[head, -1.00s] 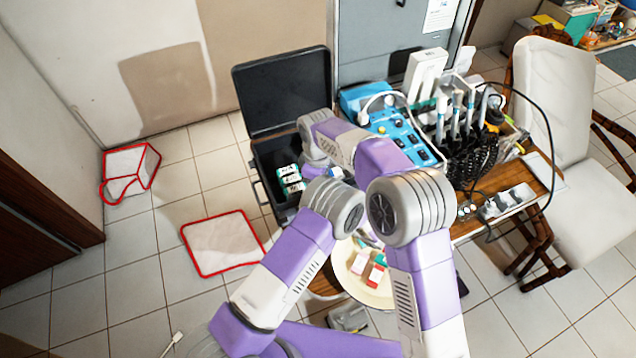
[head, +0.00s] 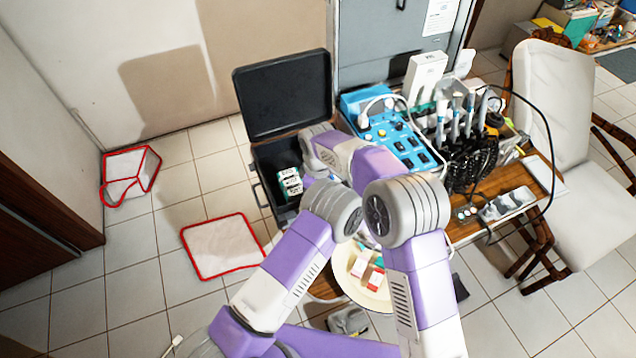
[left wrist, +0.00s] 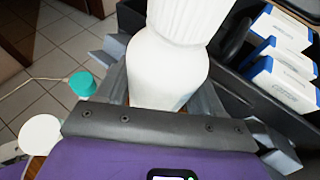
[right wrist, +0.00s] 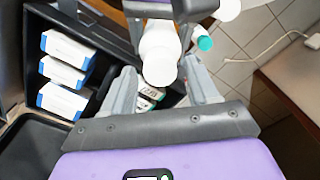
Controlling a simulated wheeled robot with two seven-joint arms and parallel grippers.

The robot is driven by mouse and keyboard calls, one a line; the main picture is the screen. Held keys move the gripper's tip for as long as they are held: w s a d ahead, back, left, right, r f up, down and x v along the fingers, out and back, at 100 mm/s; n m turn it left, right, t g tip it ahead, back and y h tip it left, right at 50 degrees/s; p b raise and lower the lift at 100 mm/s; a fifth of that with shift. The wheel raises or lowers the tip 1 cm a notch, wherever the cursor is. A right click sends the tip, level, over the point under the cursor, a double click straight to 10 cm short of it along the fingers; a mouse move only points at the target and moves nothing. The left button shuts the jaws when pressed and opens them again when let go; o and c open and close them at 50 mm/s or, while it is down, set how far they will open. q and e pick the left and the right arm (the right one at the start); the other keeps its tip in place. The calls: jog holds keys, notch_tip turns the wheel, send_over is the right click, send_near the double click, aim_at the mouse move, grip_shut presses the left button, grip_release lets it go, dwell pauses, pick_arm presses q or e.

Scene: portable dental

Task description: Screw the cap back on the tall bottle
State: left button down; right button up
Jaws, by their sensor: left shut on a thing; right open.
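A white bottle (left wrist: 165,72) with a ribbed white cap (left wrist: 188,18) at its top fills the middle of the left wrist view. My left gripper (left wrist: 160,88) is shut on the bottle body. In the right wrist view the white cap end (right wrist: 160,65) points towards my right gripper (right wrist: 162,78). The right gripper's fingers are open on either side of that end, with gaps showing. I cannot tell whether the cap is fully seated. In the head view my arms hide both grippers and the bottle.
An open black case (head: 283,95) holds white-and-blue boxes (left wrist: 280,75). A teal cap (left wrist: 82,84) and a round white top (left wrist: 40,135) lie near the left gripper. A round tray (head: 372,298) holds small boxes. A blue unit (head: 400,135) and instruments crowd the wooden table.

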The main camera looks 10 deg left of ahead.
jog(key=shift+f, duration=0.85)
jog(key=c, duration=1)
jog(key=o, duration=1.1)
jog(key=shift+r, duration=0.1)
jog(key=shift+r, duration=2.2)
jog(key=shift+o, duration=0.3)
